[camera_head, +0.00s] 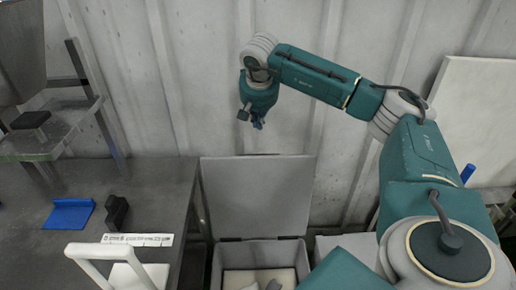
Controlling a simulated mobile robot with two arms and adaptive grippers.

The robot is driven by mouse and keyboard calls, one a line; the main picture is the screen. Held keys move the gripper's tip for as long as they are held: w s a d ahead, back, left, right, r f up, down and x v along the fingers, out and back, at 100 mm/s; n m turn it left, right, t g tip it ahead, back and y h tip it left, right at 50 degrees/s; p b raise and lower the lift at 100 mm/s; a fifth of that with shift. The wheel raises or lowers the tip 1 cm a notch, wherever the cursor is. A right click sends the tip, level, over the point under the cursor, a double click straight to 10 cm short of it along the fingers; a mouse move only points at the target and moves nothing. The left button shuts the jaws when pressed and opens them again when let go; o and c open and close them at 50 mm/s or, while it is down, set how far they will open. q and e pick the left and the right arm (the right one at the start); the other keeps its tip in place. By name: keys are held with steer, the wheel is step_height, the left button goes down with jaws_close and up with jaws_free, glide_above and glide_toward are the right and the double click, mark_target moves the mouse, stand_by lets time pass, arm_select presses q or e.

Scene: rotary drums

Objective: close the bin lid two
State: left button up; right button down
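A grey bin (217,262) stands at the bottom centre of the head view, cut off by the lower edge. Its grey lid (258,195) is open, hinged at the bin's back rim and standing up close to the wall. My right gripper (252,119) hangs above the lid's top edge, apart from it, pointing down. Its fingers are small and dark, and I cannot tell whether they are open or shut. My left gripper is not in view.
A dark table (160,200) fills the left side, with a blue piece (68,214), a black block (116,212) and a white-handled object (130,275). A corrugated wall (180,60) stands behind. Pale contents show in the bin.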

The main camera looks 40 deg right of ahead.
steer(key=p+x, duration=0.3)
steer(key=x, duration=0.8)
steer(key=s+a, duration=0.1)
steer(key=s+a+p, duration=0.1)
steer(key=s, duration=0.1)
steer(key=shift+a, duration=0.25)
